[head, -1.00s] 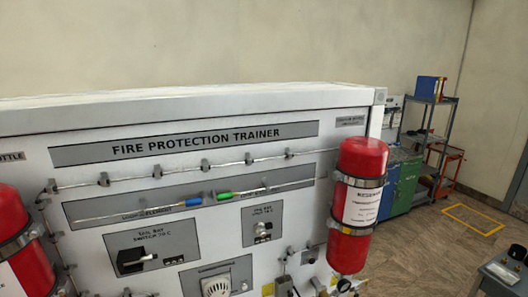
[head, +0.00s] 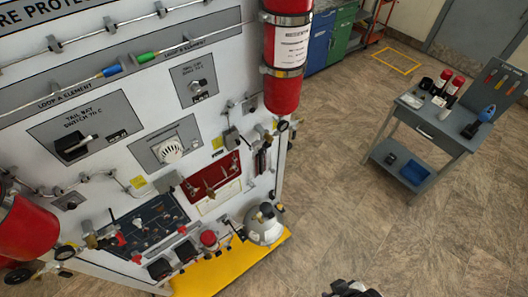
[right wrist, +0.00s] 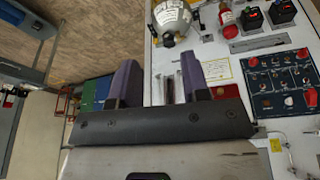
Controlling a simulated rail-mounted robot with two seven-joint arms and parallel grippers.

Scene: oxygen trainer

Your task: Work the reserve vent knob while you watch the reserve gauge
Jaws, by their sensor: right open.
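The red reserve bottle (head: 286,50) hangs on the right edge of the white trainer panel in the head view. A small round gauge (head: 282,126) sits just below it; its needle is too small to read. Pipe fittings and valves (head: 262,158) run below the gauge; I cannot tell which part is the vent knob. My right gripper (right wrist: 157,66) is open in the right wrist view, its two dark purple fingers apart, with metal fittings (right wrist: 170,90) showing between and behind them. In the head view only a dark part of my right arm shows at the bottom edge. My left gripper is not in view.
A silver domed vessel (head: 264,226) stands on a yellow ledge (head: 218,272) at the panel's foot. A switch panel (head: 148,222) and red plate (head: 213,184) are left of it. A grey cart (head: 430,130) stands at the right. The floor between is clear.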

